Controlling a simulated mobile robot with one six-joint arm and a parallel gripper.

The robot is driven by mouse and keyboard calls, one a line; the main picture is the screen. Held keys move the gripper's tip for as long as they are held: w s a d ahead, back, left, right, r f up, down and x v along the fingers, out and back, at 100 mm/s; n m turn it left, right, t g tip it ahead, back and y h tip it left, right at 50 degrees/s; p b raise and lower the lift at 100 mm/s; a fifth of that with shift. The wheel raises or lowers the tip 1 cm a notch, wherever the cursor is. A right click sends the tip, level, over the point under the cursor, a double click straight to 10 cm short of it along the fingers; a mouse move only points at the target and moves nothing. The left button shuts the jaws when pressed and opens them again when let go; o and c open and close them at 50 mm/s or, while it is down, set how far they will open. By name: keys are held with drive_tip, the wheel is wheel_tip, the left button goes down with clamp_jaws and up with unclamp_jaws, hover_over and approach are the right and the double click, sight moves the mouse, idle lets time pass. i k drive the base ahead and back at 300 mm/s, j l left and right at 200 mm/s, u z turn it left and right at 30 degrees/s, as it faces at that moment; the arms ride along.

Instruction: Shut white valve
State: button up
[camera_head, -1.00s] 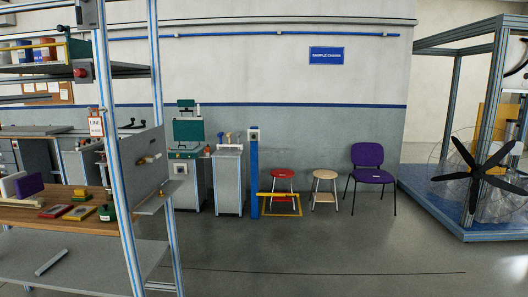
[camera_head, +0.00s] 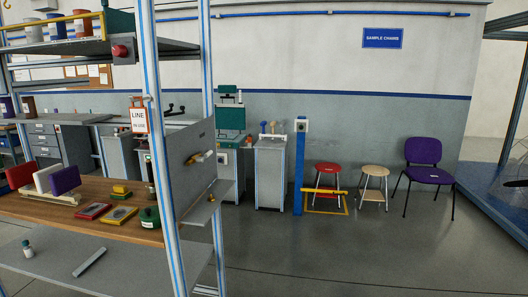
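I cannot make out for certain which part is the white valve. A grey panel (camera_head: 188,150) on the shelf frame carries a small fitting (camera_head: 201,157) with a pale, brass-coloured handle. A second small brass-coloured part (camera_head: 211,197) sits lower, by the panel's ledge. Farther back, a grey cabinet (camera_head: 270,180) has several small upright knobs or levers (camera_head: 269,128) on top, too small to tell apart. My gripper is not in view.
The shelf frame (camera_head: 172,240) with a wooden worktop (camera_head: 110,225) fills the left. A blue post (camera_head: 299,170), a yellow floor frame (camera_head: 325,211), a red stool (camera_head: 327,170), a wooden stool (camera_head: 374,171) and a purple chair (camera_head: 424,175) stand along the wall. The floor in front is clear.

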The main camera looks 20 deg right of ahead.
sight(206, 155)
drive_tip(key=i+l+z, duration=0.15)
drive_tip(key=i, duration=0.35)
drive_tip(key=i+l+z, duration=0.15)
drive_tip(key=i, duration=0.4)
